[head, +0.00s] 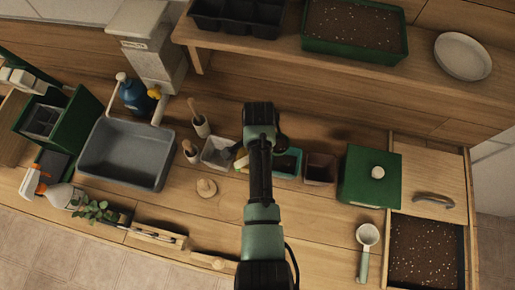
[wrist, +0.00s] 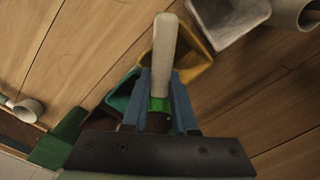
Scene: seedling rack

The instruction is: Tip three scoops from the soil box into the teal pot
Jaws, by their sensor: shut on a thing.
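The teal pot (head: 288,175) stands in the row of pots near the middle of the bench in the head view, partly behind my arm, its inside dark. It also shows in the wrist view (wrist: 121,96), left of my gripper. The soil box (head: 471,240) is at the lower right, its near part open on brown soil. A scoop (head: 367,236) with a pale bowl and green handle lies on the bench left of it. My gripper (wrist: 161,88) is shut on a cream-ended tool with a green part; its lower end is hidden. My arm hides the gripper in the head view.
A yellow pot (wrist: 197,62) and a pale pot (head: 217,153) stand left of the teal pot in the head view. A brown pot (head: 320,168) and green lidded box (head: 365,175) stand right. A shelf (head: 270,48) overhangs the back. Bench space around the scoop is clear.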

